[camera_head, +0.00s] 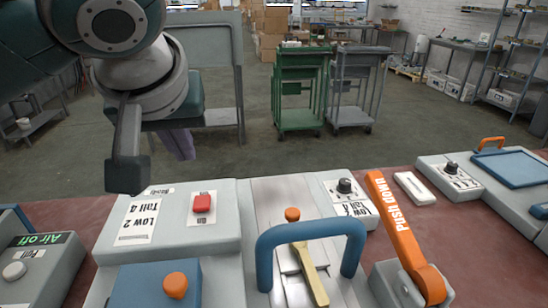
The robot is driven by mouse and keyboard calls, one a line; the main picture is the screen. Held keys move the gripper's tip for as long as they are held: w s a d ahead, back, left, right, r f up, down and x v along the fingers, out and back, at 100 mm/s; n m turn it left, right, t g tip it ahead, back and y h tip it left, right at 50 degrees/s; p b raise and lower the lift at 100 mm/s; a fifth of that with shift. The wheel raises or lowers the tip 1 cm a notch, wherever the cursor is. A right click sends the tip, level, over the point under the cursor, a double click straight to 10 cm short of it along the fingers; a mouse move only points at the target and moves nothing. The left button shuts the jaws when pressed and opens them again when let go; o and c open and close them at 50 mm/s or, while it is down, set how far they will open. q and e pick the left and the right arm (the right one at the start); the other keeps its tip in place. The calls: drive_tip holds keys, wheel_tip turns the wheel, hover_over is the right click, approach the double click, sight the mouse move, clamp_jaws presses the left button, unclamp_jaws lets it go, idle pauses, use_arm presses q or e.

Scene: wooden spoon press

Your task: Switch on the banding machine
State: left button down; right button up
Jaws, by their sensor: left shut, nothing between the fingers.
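A grey machine (170,258) stands on the reddish-brown table in the front middle. A red square button (202,203) sits on its top panel, with small labels above and below it. A white label (138,220) reading "Low 2 Tall 4" lies left of the button. My left gripper (128,172) is shut and empty, pointing down above the back left of this panel. It is apart from the button, up and to its left. My right gripper is not in view.
A blue arched handle (310,228) and a wooden spoon (309,274) lie right of the panel. An orange lever marked "Push down" (405,238) stands up further right. An "Air off" box (38,268) is at the left. A blue block with an orange knob (176,285) is in front.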

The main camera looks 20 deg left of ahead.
use_arm(q)
drive_tip(key=b, duration=0.2)
approach(204, 197)
drive_tip(key=shift+w+a+f, duration=0.1)
drive_tip(key=shift+w+a, duration=0.25)
drive_tip(key=shift+w, duration=0.2)
drive_tip(key=shift+w+a+f, duration=0.1)
drive_tip(key=shift+w+a, duration=0.25)
drive_tip(key=shift+w, duration=0.2)
wheel_tip(204, 197, down, 3)
drive_tip(key=shift+s+d+f, duration=0.1)
drive_tip(key=shift+f, duration=0.45)
drive_tip(key=shift+s+d+f, duration=0.15)
drive_tip(key=shift+s+f, duration=0.05)
drive_tip(key=shift+f, duration=0.15)
drive_tip(key=shift+w, duration=0.15)
drive_tip(key=shift+w+a+r, duration=0.4)
drive_tip(key=shift+w, duration=0.1)
